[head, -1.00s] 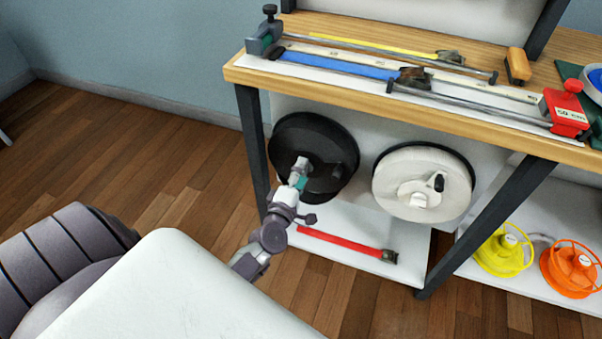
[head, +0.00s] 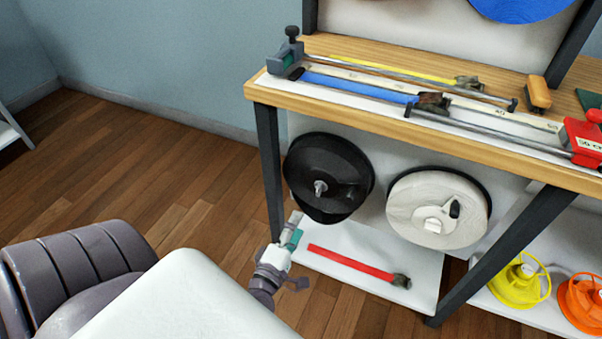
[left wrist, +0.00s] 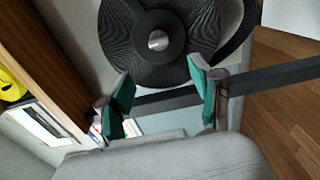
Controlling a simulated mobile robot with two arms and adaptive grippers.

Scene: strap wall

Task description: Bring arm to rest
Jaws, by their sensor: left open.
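My left gripper (head: 291,236) is low in the head view, in front of the bench, below and left of the black reel. In the left wrist view its two teal-padded fingers (left wrist: 162,92) stand apart with nothing between them. The black reel (head: 345,172) hangs under the benchtop with its silver hub showing. It also shows ahead of the fingers in the left wrist view (left wrist: 193,62), apart from them. My right gripper is in neither current view.
The wooden bench (head: 400,125) carries a blue strap (head: 360,88) and a red block (head: 583,140). A white reel (head: 410,205) hangs beside the black one. A red strap (head: 345,261) lies on the lower shelf (head: 415,265). Open floor (head: 150,165) lies left of the bench.

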